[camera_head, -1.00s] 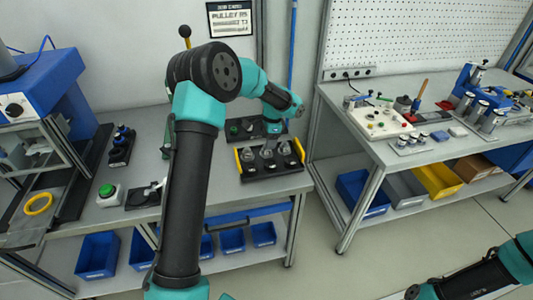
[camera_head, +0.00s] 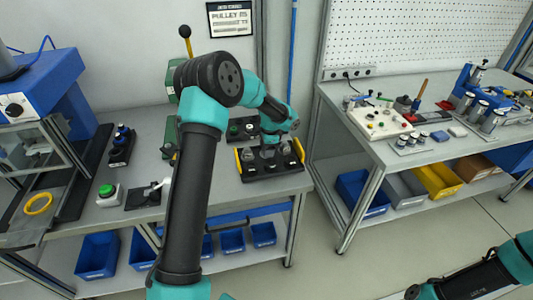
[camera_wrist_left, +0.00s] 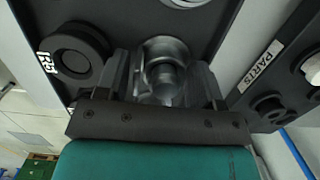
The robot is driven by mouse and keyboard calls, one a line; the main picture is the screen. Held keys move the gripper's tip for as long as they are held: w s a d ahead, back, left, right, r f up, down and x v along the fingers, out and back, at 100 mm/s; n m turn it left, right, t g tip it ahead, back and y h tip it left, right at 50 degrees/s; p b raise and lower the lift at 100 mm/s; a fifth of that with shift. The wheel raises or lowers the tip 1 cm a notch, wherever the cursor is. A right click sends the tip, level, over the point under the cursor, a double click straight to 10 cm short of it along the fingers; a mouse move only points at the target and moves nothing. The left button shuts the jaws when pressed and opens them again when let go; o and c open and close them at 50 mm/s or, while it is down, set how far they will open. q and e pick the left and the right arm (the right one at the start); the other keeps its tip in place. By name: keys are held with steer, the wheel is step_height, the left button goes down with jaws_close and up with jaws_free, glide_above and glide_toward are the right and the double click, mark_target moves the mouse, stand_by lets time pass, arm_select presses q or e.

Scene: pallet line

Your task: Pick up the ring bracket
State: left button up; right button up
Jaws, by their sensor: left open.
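A grey metal part (camera_wrist_left: 163,68) with a round, ring-like top stands in the black parts tray; it looks like the ring bracket, though its full shape is hidden. My left gripper (camera_wrist_left: 165,85) is open, with a finger on either side of this part. I cannot tell if the fingers touch it. In the head view my left gripper (camera_head: 270,148) points down into the black tray with yellow handles (camera_head: 268,172), and the wrist hides what is under it. My right gripper is out of view; only part of that arm shows at the bottom right.
Other grey parts stand in the tray on both sides of the gripper. A dark round part (camera_wrist_left: 72,55) lies beside the left finger in the wrist view. A second black tray marked PARTS (camera_wrist_left: 270,105) is close on the right. A green-button box (camera_head: 107,194) stands on the bench.

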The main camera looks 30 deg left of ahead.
arm_select(q)
steer(key=shift+c, duration=0.3)
steer(key=c, duration=0.7)
steer(key=shift+r, duration=1.7)
steer(key=shift+s+d+r, duration=0.15)
steer(key=shift+s+d, duration=0.05)
steer(key=shift+s, duration=0.05)
steer(key=s+d, duration=0.2)
steer(key=s, duration=0.2)
steer(key=s+d+r, duration=0.1)
steer(key=s+d, duration=0.2)
steer(key=s, duration=0.1)
steer(key=s+d, duration=0.3)
steer(key=s, duration=0.2)
steer(key=shift+s+r, duration=0.1)
steer(key=shift+r, duration=0.05)
